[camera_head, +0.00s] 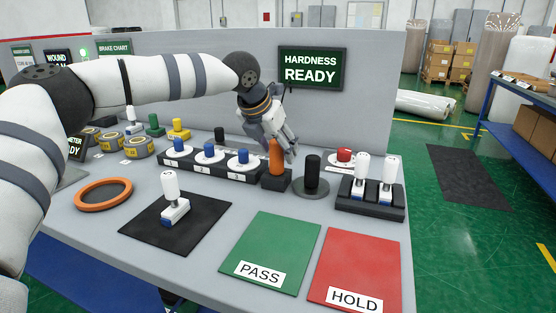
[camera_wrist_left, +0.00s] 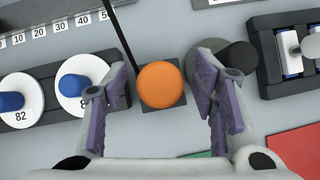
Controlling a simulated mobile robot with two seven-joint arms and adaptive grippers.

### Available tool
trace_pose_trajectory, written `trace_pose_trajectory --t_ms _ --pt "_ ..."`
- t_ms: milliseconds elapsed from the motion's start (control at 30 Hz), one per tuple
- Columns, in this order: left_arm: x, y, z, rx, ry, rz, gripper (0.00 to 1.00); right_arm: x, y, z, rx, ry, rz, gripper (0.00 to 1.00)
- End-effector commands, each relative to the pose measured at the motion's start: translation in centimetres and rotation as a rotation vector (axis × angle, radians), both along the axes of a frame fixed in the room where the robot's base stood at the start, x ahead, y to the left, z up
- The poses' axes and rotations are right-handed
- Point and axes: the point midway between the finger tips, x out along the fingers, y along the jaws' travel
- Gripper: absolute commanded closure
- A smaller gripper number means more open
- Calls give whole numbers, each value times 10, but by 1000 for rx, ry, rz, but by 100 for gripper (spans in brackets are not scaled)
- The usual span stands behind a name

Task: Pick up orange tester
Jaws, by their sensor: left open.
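The orange tester (camera_head: 276,160) stands upright in a black square holder on the grey table, just left of a black cylinder. In the left wrist view its round top (camera_wrist_left: 158,84) shows between the two fingers. My left gripper (camera_head: 277,146) is above and just behind the tester in the head view. In the left wrist view the gripper (camera_wrist_left: 160,100) is open, with one purple-padded finger on each side of the tester and visible gaps to both. My right gripper is not in view.
A black cylinder (camera_head: 312,174) on a round base stands close to the right finger. A black rack (camera_head: 370,202) with white-handled tools is further right. Blue-knobbed discs (camera_head: 209,153) stand to the left. The green PASS mat (camera_head: 275,240) and red HOLD mat (camera_head: 360,258) lie clear in front.

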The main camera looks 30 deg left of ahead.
Motion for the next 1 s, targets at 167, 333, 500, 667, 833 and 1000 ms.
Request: trace_pose_trajectory --t_ms 167,333,500,667,833,1000 --pt "0 0 3 -1 -3 -1 72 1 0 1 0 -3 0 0" --pt "-1 0 3 -1 -3 -1 100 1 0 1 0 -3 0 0" --pt "0 0 3 -1 -4 -1 100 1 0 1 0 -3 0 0" --pt "0 0 12 -1 -6 -1 100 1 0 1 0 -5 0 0" --pt "-7 -1 49 -2 -13 -2 100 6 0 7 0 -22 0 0" --pt "-50 -1 105 -2 -25 -2 100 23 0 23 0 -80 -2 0"
